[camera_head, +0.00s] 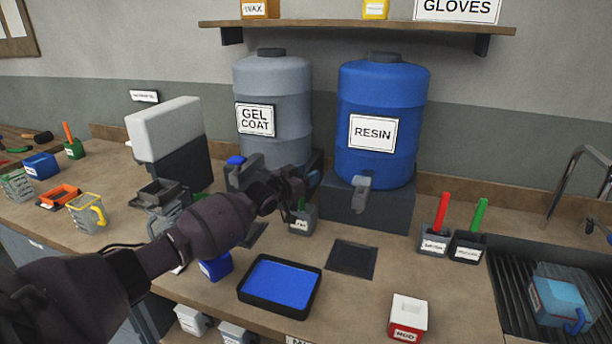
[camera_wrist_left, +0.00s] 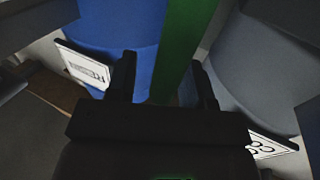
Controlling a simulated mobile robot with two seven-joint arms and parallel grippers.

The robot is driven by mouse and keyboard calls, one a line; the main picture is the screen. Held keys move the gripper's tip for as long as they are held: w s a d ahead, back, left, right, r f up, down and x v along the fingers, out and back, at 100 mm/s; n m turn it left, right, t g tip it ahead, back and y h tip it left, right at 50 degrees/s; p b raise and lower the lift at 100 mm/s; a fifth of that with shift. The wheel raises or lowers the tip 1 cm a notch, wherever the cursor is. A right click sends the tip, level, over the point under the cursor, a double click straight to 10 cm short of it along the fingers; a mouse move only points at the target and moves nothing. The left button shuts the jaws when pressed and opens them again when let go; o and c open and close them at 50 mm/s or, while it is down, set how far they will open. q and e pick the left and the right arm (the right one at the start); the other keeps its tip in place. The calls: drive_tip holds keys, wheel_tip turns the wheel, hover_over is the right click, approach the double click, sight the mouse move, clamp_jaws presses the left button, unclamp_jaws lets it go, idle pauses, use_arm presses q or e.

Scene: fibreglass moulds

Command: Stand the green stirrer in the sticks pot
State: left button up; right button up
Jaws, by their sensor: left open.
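My left gripper (camera_head: 293,196) is open in front of the drums, just above a small grey labelled pot (camera_head: 301,222). In the left wrist view a long green stick (camera_wrist_left: 183,45), likely the green stirrer, shows up close between the parted fingers (camera_wrist_left: 163,88). In the head view the arm hides it, and I cannot tell whether it stands in that pot. Another green stick (camera_head: 479,214) stands in a dark pot (camera_head: 467,247) at the right, beside a grey pot (camera_head: 434,242) with a red stick (camera_head: 441,211). Which is the sticks pot I cannot read. My right gripper is not in view.
The grey gel coat drum (camera_head: 290,80) and blue resin drum (camera_head: 408,90) stand behind the gripper. A black tray of blue liquid (camera_head: 280,286), a dark square (camera_head: 352,258) and a red-and-white box (camera_head: 408,317) lie in front. A sink (camera_head: 510,315) is at right.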

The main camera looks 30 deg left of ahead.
use_arm(q)
drive_tip(key=shift+s, duration=0.1)
drive_tip(key=s+a, duration=0.1)
drive_tip(key=s, duration=0.9)
drive_tip(key=shift+s+a+p, duration=0.25)
drive_tip(key=shift+a+p, duration=0.1)
